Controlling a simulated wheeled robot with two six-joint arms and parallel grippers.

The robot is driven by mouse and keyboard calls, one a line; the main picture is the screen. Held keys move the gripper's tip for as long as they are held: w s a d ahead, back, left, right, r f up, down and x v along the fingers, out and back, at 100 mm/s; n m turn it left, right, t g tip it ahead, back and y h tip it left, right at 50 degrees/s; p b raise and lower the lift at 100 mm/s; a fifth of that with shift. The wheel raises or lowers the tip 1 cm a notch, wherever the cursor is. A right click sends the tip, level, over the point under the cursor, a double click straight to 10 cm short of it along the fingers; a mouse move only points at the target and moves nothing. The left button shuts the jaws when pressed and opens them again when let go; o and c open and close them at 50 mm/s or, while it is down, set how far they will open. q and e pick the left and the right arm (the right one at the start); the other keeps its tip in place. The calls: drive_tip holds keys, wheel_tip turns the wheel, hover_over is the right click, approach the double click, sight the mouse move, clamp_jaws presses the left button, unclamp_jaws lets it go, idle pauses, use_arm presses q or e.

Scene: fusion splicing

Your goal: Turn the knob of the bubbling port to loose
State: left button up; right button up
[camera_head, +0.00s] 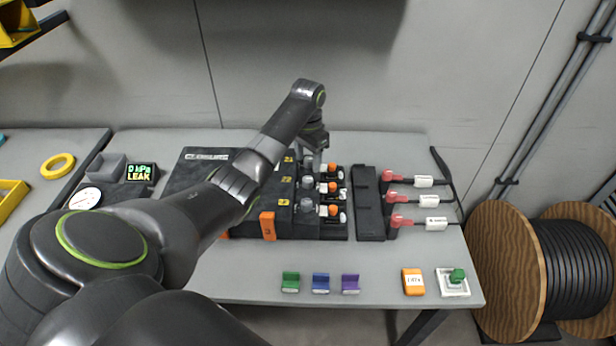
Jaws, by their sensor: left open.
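A black port block (332,232) stands in the middle of the table with a row of ports. Grey knobs (306,205) stand beside small orange-and-white fittings (332,210), and yellow tags mark the ports. No bubbles can be made out, so I cannot tell which port is bubbling. My left arm reaches in from the left, across the black housing. My left gripper (314,162) points down at the far end of the port row, close to the farthest knob, which it partly hides. It is open; contact with the knob cannot be made out. My right gripper is out of view.
A small display (140,173) reads "0 kPa LEAK" beside a round gauge (83,198). Red-ended connectors (396,177) lie right of a black rack (370,205). Green (290,283), blue (321,283) and purple (350,284) clips sit along the front edge.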

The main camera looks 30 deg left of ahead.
sight(308, 179)
use_arm(q)
wheel_tip(308, 179, down, 6)
drive_tip(key=shift+s+f, duration=0.1)
drive_tip(key=shift+f, duration=0.6)
drive_tip(key=shift+c, duration=0.3)
drive_tip(key=c, duration=0.9)
